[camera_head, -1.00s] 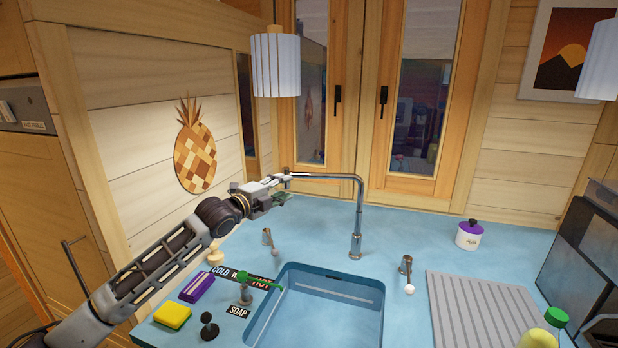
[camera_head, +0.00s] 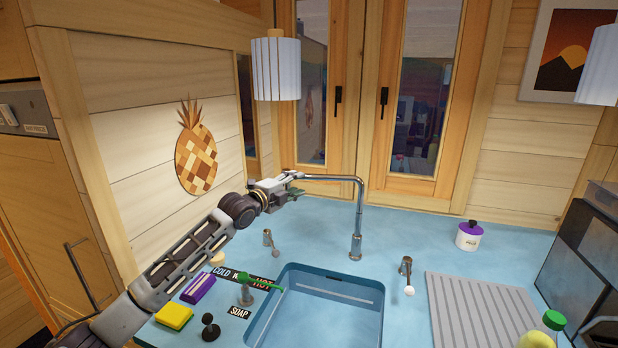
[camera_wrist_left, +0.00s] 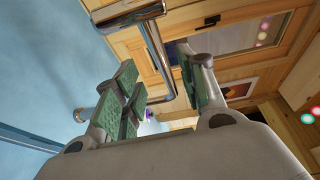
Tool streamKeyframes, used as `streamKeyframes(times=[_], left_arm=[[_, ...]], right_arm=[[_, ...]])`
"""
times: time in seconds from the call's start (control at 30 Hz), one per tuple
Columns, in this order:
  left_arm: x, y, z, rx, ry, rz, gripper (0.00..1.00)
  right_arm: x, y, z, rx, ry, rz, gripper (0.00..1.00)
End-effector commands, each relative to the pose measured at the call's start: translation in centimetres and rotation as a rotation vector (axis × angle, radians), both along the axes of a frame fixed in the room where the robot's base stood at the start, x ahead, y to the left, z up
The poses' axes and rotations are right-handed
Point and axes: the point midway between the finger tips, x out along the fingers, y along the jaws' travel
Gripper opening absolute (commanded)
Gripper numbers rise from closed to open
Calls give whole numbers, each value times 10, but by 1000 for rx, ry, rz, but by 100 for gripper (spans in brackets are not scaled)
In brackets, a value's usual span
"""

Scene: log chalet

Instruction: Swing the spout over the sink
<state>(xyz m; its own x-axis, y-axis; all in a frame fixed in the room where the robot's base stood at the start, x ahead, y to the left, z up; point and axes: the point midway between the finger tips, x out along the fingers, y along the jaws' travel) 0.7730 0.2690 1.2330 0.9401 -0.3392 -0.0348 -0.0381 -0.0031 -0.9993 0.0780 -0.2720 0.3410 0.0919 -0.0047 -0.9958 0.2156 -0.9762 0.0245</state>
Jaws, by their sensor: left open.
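The chrome spout (camera_head: 325,178) rises from behind the sink and bends left, its arm reaching over the counter rather than the sink basin (camera_head: 372,338). My left gripper (camera_head: 296,186) is open at the spout's free end, above the counter near the back left. In the left wrist view the spout (camera_wrist_left: 158,52) runs between the two green-padded fingers of the left gripper (camera_wrist_left: 157,72) as seen from the wrist. I cannot tell whether either finger touches it. My right gripper is not in view.
Two tap levers (camera_head: 268,238) (camera_head: 406,268) flank the spout's base. A soap pump (camera_head: 246,292), a yellow sponge (camera_head: 174,316) and a purple one (camera_head: 198,288) stand left of the sink. A lamp (camera_head: 276,70) hangs above. A ribbed drainer (camera_head: 480,310) lies right.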

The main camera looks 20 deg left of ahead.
Motion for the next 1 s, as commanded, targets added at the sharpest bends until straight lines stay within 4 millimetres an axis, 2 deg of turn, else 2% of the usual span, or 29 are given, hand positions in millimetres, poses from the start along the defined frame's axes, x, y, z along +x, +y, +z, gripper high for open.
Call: streamKeyframes(times=[0.43,0.8,1.0], left_arm=[[38,-14,-1,-3,1,0,41],[65,-23,-2,-4,1,0,41],[73,-26,-3,0,2,0,41]], right_arm=[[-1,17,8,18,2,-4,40],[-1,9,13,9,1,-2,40],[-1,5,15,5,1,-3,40]])
